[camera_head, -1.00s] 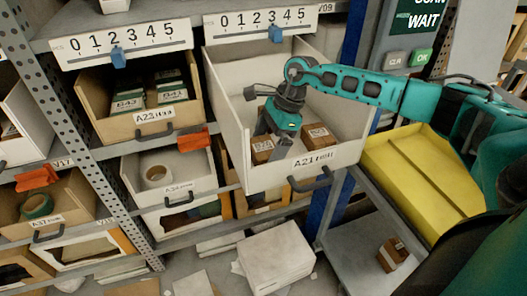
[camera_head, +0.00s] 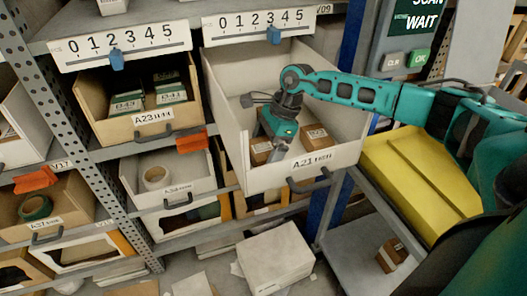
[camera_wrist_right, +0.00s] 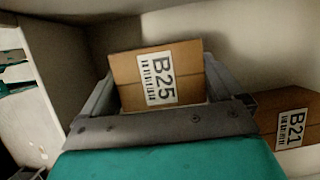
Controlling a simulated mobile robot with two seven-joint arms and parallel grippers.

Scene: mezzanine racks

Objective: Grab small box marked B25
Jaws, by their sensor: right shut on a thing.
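The small brown box marked B25 (camera_wrist_right: 158,76) is between the fingers of my right gripper (camera_wrist_right: 160,92) in the right wrist view, with its white label facing the camera. In the head view my right gripper (camera_head: 277,150) reaches down into the open white drawer A21 (camera_head: 232,85), and the B25 box (camera_head: 261,153) is partly hidden by it. The gripper is shut on this box. A second brown box, marked B21 (camera_wrist_right: 291,122), lies just to the right in the same drawer; it also shows in the head view (camera_head: 315,135). My left gripper is not in view.
The drawer's walls stand close around the right gripper. Drawer A23 (camera_head: 130,104), with labelled boxes, is to the left. A yellow tray (camera_head: 420,165) is at the right, above a grey shelf with a brown box (camera_head: 391,255). A white carton (camera_head: 275,258) lies below.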

